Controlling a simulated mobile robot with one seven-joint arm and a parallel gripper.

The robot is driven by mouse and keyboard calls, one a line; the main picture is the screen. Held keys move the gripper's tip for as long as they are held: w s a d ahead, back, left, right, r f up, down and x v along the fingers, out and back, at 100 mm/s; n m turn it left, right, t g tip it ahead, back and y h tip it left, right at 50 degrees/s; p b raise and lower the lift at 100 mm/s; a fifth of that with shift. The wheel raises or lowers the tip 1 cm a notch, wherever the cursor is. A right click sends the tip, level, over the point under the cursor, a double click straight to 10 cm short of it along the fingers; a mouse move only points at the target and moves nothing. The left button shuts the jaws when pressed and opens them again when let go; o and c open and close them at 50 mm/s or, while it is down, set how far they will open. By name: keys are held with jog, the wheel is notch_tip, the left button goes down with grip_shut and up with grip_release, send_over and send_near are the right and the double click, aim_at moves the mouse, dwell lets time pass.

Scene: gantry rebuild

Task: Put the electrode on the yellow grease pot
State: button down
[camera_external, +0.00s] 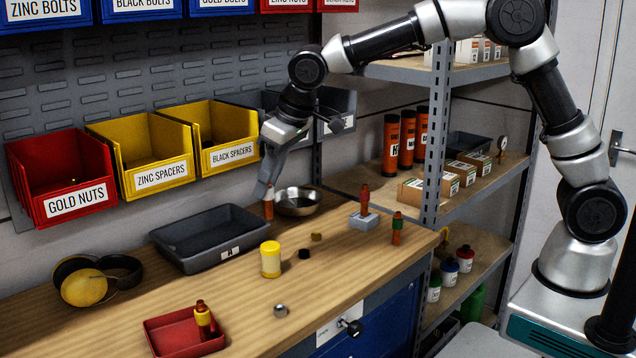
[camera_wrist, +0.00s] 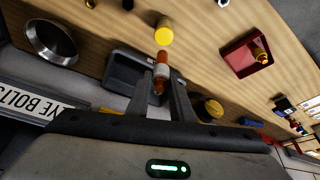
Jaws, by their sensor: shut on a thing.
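My gripper (camera_external: 267,192) is shut on an electrode, a small orange-brown piece (camera_external: 268,209), and holds it above the bench near the grey tray and the metal bowl. In the wrist view the electrode (camera_wrist: 161,71) sits between the fingertips (camera_wrist: 162,82) and shows orange with a pale band. The yellow grease pot (camera_external: 270,261), with a pale label band, stands upright on the bench, nearer the camera than the gripper and apart from the electrode. In the wrist view the pot (camera_wrist: 163,36) appears just beyond the electrode, its yellow top in sight.
A grey tray (camera_external: 182,256), metal bowl (camera_external: 299,211) and ear defenders (camera_external: 84,289) lie around. A red tray (camera_external: 164,343) holds a yellow-banded piece (camera_external: 203,319). Similar pieces stand on a grey block (camera_external: 364,222) and the bench (camera_external: 397,230). Small nuts (camera_external: 304,254) lie by the pot.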

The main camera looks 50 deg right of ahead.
aim_at(269, 218)
jog(key=shift+f, duration=3.1)
jog(key=shift+f, duration=0.15)
jog(key=c, duration=1.6)
grip_release()
jog(key=shift+o, duration=0.2)
